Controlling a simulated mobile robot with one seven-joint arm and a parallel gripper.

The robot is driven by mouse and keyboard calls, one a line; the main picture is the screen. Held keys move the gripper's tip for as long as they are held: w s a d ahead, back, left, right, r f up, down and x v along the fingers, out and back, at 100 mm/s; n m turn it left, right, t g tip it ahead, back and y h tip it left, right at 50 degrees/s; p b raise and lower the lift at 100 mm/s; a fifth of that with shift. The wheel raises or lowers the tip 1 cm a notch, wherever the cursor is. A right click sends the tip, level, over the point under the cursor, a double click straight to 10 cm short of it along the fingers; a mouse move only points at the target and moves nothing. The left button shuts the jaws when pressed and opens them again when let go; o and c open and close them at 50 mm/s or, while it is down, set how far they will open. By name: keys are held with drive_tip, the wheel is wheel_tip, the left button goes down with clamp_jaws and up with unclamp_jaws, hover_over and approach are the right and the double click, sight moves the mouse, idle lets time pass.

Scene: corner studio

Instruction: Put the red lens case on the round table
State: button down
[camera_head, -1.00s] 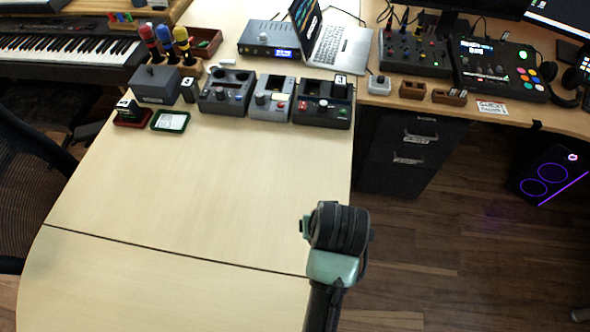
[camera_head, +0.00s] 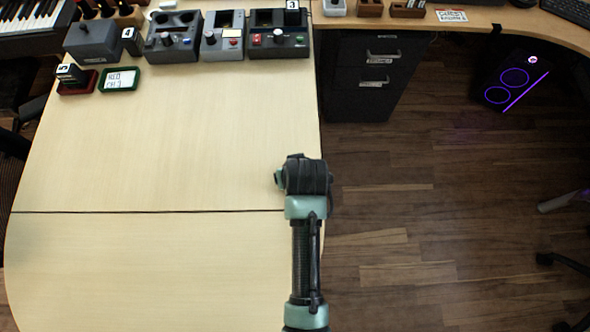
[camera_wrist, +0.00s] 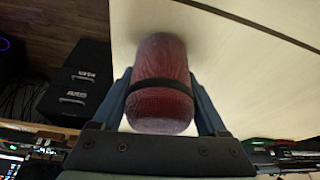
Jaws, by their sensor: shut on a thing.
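The red lens case (camera_wrist: 163,72) is a red, rounded cylinder with a textured surface and a black band around it. In the wrist view it sits between the two fingers of my gripper (camera_wrist: 161,92), which is shut on it. Pale tabletop lies behind it; I cannot tell the gap. In the head view, the end of my arm is near the right edge of the pale wooden desk (camera_head: 160,145); the fingers and the case are hidden there. I see no separate round table in these views.
Grey and black devices (camera_head: 222,36) line the desk's back. A green-rimmed tray (camera_head: 119,79) and a dark red one (camera_head: 78,84) are at back left. The middle of the desk is clear. A black drawer cabinet (camera_head: 375,78) and open wooden floor (camera_head: 400,200) are to the right.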

drive_tip(key=shift+f, duration=0.1)
unclamp_jaws()
